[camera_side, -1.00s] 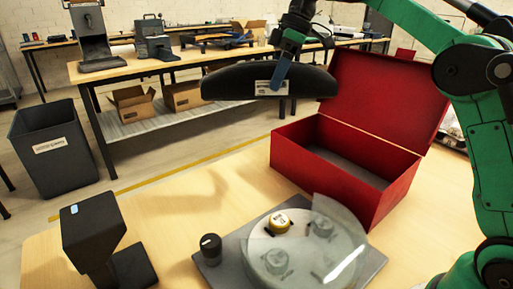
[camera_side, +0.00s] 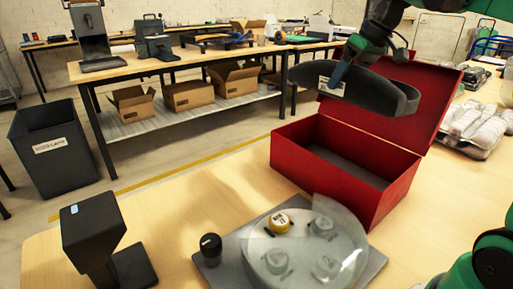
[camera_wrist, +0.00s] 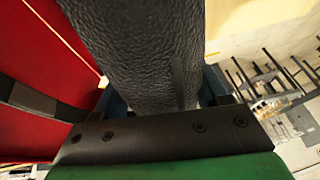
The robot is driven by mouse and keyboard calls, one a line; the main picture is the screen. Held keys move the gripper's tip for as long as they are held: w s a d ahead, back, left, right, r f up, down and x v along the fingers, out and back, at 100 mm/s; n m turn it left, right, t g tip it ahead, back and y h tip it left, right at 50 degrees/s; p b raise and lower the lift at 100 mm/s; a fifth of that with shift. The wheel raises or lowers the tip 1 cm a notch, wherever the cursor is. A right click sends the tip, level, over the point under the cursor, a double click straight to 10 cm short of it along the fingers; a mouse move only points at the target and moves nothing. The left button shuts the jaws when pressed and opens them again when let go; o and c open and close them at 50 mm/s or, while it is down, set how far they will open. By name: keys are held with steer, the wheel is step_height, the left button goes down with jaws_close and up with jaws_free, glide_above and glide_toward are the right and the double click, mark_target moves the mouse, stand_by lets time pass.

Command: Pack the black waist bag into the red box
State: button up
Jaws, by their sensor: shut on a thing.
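The black waist bag (camera_side: 374,92) hangs in the air above the red box in the side view, with a white label on its left part. My gripper (camera_side: 342,72) is shut on the bag near that label. In the wrist view the bag (camera_wrist: 150,50) runs up from between the jaws and fills the middle. The red box (camera_side: 330,166) stands on the table with its lid raised at the back. The part of its inside that shows looks empty. The red of the box also shows at the left of the wrist view (camera_wrist: 35,60).
A round turntable (camera_side: 300,250) with a clear cover and small items stands in front of the box. A small black cylinder (camera_side: 210,246) and a black stand (camera_side: 95,235) are to its left. Grey wrapped goods (camera_side: 475,128) lie right of the box.

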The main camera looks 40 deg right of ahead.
step_height(320, 180, down, 11)
steer(key=shift+f, duration=0.2)
stand_by(0.3)
steer(key=shift+f, duration=0.2)
steer(key=shift+f, duration=0.6)
steer(key=o, duration=1.4)
steer(key=shift+o, duration=0.2)
steer(key=v, duration=0.5)
steer(key=shift+s+r, duration=0.15)
steer(key=shift+r, duration=0.15)
